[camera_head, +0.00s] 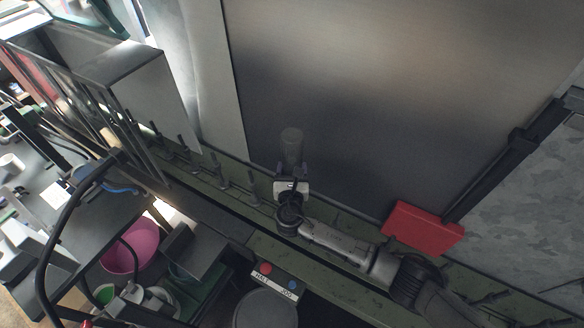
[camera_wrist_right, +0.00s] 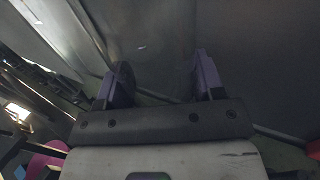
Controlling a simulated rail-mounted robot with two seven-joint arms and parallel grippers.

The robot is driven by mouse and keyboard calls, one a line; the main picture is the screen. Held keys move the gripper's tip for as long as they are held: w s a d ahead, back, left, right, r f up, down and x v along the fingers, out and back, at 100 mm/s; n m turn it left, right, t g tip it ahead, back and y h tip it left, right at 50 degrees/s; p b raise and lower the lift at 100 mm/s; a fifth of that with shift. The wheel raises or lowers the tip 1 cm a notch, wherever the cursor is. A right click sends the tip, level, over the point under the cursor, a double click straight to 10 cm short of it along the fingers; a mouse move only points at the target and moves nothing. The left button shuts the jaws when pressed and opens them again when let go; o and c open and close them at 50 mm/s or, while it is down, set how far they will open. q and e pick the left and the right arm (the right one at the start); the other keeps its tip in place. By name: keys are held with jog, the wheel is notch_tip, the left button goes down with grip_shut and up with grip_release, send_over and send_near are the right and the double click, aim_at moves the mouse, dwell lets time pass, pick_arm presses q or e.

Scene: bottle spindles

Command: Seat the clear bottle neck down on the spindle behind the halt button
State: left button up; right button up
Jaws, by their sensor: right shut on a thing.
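My right gripper (camera_head: 293,170) is shut on the clear bottle (camera_head: 292,142), a see-through grey cylinder extending beyond the fingers toward the back panel. In the right wrist view, my right gripper (camera_wrist_right: 163,78) shows two purple-grey fingers with a gap between them, where the clear bottle is barely discernible. The halt button (camera_head: 265,268) is red and sits on a labelled box in front of the rail. Spindles stand along the green rail, one of them (camera_head: 253,188) left of my gripper. My wrist and arm cover the rail behind the button, so the spindle there cannot be made out.
A blue button (camera_head: 292,285) sits beside the red one. A red box (camera_head: 423,228) stands on the rail at right. A tall metal panel (camera_head: 400,100) rises behind the rail. A pink bowl (camera_head: 130,248) lies at lower left.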

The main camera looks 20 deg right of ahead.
jog(key=shift+f, duration=0.45)
jog(key=shift+f+b, duration=0.4)
jog(key=shift+f, duration=0.15)
jog(key=o, duration=1.3)
jog(key=shift+f, duration=0.1)
jog(key=shift+c, duration=0.2)
jog(key=v, duration=1.4)
jog(key=shift+p, duration=0.45)
